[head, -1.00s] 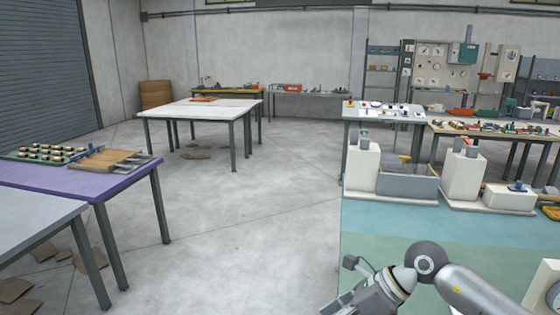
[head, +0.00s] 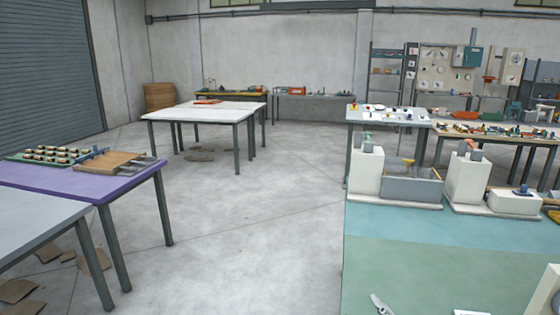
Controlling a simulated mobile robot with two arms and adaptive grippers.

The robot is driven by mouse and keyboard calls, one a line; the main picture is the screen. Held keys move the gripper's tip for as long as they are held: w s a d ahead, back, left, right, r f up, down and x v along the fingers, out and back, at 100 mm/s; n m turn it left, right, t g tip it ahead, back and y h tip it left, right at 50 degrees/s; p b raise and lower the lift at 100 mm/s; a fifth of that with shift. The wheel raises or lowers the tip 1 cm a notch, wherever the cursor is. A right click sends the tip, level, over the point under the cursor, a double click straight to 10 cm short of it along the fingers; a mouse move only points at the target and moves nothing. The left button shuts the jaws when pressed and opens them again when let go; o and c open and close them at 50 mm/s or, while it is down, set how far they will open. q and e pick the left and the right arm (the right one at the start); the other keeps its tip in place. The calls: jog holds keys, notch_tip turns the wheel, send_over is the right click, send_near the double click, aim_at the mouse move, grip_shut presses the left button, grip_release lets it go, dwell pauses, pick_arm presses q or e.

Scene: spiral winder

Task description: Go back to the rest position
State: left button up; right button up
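Neither of my grippers can be made out in the head view. A small pale grey piece (head: 381,304) shows at the bottom edge over the green worktop (head: 420,270). It is cut off by the frame, and I cannot tell what it is. A white piece (head: 472,312) is barely visible to its right, also cut off.
A white machine with a grey trough (head: 411,190) and another white machine (head: 467,178) stand at the worktop's back. A purple table (head: 75,183) and grey table (head: 35,223) are at left. A white table (head: 205,112) stands farther back. Open floor lies between.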

jog(key=s+d+f+m+g+h, duration=0.1)
jog(key=s+d+f+m+g, duration=0.1)
jog(key=s+f+m+g, duration=0.3)
jog(key=s+d+f+g+h, duration=0.1)
jog(key=s+d+f+g, duration=0.1)
jog(key=s+f, duration=0.5)
jog(key=s+a+f+m+g+y, duration=0.15)
jog(key=s+f+g, duration=0.5)
jog(key=s, duration=0.65)
notch_tip(320, 180, down, 27)
jog(key=s, duration=0.2)
jog(key=s+d+f+g+b, duration=0.1)
jog(key=s+d+f+g, duration=0.1)
jog(key=s+f, duration=1.3)
jog(key=shift+s+d+f, duration=0.15)
jog(key=shift+d+f, duration=0.45)
jog(key=shift+f, duration=0.15)
jog(key=shift+s+d+f+m, duration=0.15)
jog(key=shift+s+m, duration=0.1)
jog(key=shift+s, duration=0.25)
